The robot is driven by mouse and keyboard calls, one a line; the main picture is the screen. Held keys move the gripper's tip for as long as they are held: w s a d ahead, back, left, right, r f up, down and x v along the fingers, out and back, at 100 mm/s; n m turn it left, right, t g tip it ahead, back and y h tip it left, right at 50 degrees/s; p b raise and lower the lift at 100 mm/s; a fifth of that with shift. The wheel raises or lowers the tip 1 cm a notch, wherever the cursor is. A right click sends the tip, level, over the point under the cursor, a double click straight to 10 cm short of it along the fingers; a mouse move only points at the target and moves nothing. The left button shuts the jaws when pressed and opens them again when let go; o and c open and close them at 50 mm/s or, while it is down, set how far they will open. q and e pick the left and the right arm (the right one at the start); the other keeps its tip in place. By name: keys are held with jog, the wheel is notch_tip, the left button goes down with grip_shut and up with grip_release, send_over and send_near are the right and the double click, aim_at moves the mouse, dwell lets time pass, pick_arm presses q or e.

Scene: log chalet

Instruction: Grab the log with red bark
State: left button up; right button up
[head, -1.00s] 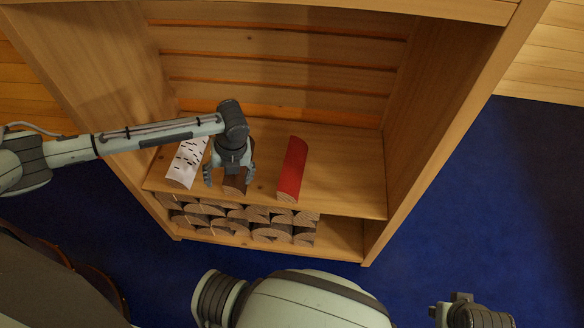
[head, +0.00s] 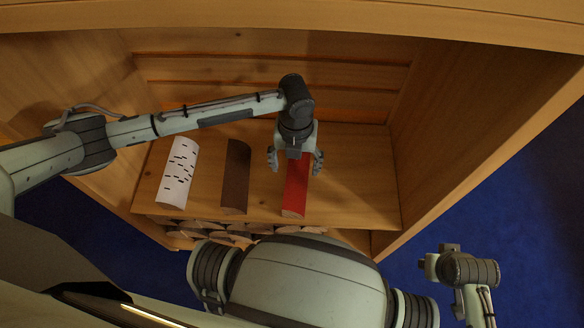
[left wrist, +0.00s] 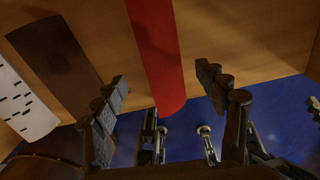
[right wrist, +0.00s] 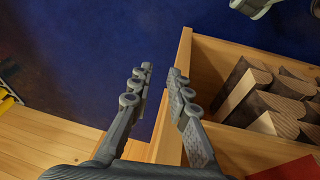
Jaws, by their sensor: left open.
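The log with red bark (head: 296,190) lies on the shelf, the rightmost of three logs in the head view. Its far part is hidden under my left gripper (head: 296,164). My left gripper is open above it, with one finger on each side. In the left wrist view the red log (left wrist: 155,50) shows between the open fingers and extends beyond them, with nothing gripped. My right gripper (right wrist: 161,70) has its fingers apart with nothing between them, away from the log. A red patch, likely this log, shows at the lower right of the right wrist view.
A dark brown log (head: 236,175) and a white log with black marks (head: 177,172) lie to the left of the red one. Split firewood (right wrist: 275,95) is stacked in the compartment below. Wooden side walls enclose the shelf (head: 360,180), whose right part is clear.

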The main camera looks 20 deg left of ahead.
aim_at(297, 180)
pick_arm(q)
jog(key=f, duration=0.6)
jog(key=shift+s+d+f+b, duration=0.3)
jog(key=shift+d+f, duration=0.05)
jog(key=shift+f, duration=0.3)
jog(key=c, duration=1.5)
pick_arm(e)
jog(key=shift+s+d+r, duration=0.2)
jog(key=shift+s+r, duration=0.05)
jog(key=shift+r, duration=0.45)
pick_arm(q)
jog(key=shift+w+r, duration=0.1)
